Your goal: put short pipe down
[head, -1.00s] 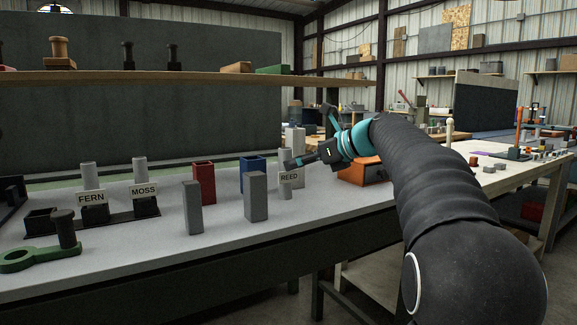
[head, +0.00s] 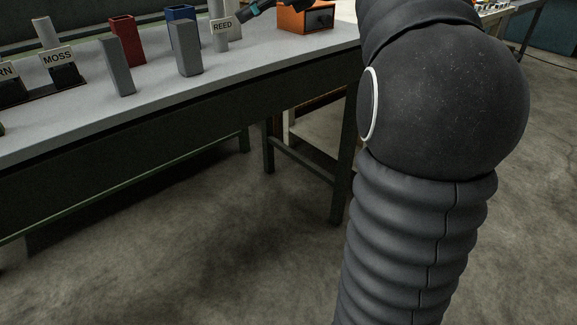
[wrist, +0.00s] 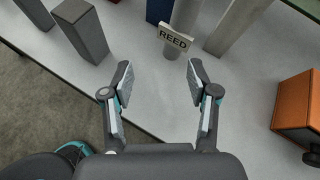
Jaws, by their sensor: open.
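A light grey round pipe with a REED label stands upright on the grey bench. The pipe (head: 221,44) shows in the head view below its label (head: 222,26), and in the wrist view (wrist: 185,14) beyond my fingertips. I take it for the short pipe. My gripper (wrist: 160,76) is open, with nothing between its fingers. The pipe stands ahead of the fingers, apart from them.
Grey square posts (head: 117,68) (head: 189,48), a red holder (head: 127,41) and a blue holder (head: 183,26) stand left of the pipe. A taller pale post (wrist: 240,24) stands close right of it. An orange box (head: 304,17) sits further right. Bare bench (wrist: 225,95) lies between.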

